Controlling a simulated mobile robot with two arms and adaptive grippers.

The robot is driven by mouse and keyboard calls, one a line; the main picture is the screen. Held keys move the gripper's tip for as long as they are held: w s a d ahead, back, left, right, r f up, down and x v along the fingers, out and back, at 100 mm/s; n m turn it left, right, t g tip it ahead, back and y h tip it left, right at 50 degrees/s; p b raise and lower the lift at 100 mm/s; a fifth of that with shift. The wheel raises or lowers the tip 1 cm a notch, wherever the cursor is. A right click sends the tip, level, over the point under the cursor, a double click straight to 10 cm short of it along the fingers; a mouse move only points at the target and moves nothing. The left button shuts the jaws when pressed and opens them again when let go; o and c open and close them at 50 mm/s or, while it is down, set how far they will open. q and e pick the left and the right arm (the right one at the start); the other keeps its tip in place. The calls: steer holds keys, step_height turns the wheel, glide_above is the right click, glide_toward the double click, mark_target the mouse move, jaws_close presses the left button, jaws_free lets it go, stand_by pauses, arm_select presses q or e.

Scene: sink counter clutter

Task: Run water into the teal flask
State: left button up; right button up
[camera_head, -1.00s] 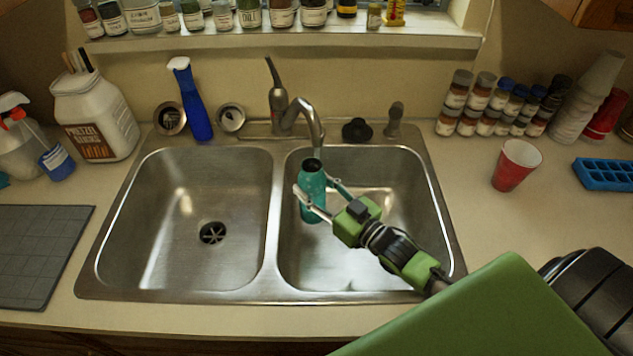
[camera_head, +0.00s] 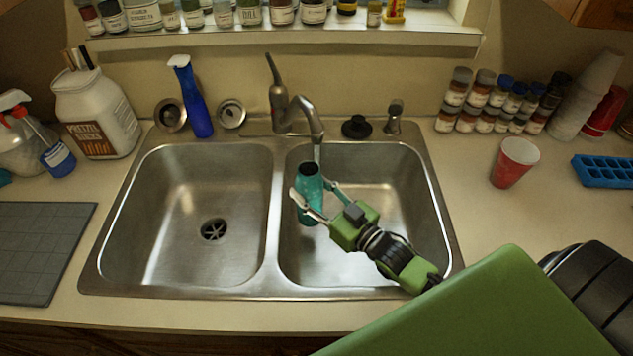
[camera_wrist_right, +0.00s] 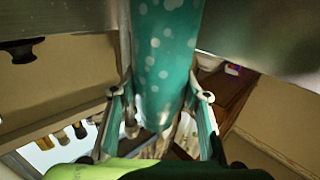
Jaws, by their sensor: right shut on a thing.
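The teal flask (camera_head: 310,205) stands roughly upright in the right sink basin, its dark open mouth facing up. In the wrist view the flask (camera_wrist_right: 165,55) fills the top middle and shows pale spots. My right gripper (camera_head: 310,189) is shut on the flask, one finger on each side; its fingers also show in the wrist view (camera_wrist_right: 160,105). The faucet (camera_head: 301,108) curves over the right basin. A thin pale stream appears below its spout, just right of the flask mouth; I cannot tell whether it enters. The flask's inside is hidden. My left gripper is not in view.
The left basin (camera_head: 185,195) is empty. A blue spray bottle (camera_head: 193,100), a dark stopper (camera_head: 356,127) and a small dispenser (camera_head: 394,117) stand behind the sink. A red cup (camera_head: 514,163) and several spice jars (camera_head: 488,103) are on the right counter.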

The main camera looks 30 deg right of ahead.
mark_target(306, 185)
steer(key=shift+r, duration=0.15)
steer(key=r+p, duration=0.1)
steer(key=p, duration=0.1)
steer(key=s+a+r+p, duration=0.1)
steer(key=r+p, duration=0.1)
steer(key=s+a+r+p, duration=0.1)
steer(key=r, duration=0.1)
steer(key=shift+a+p, duration=0.1)
steer(key=shift+p, duration=0.3)
steer(key=shift+f, duration=0.1)
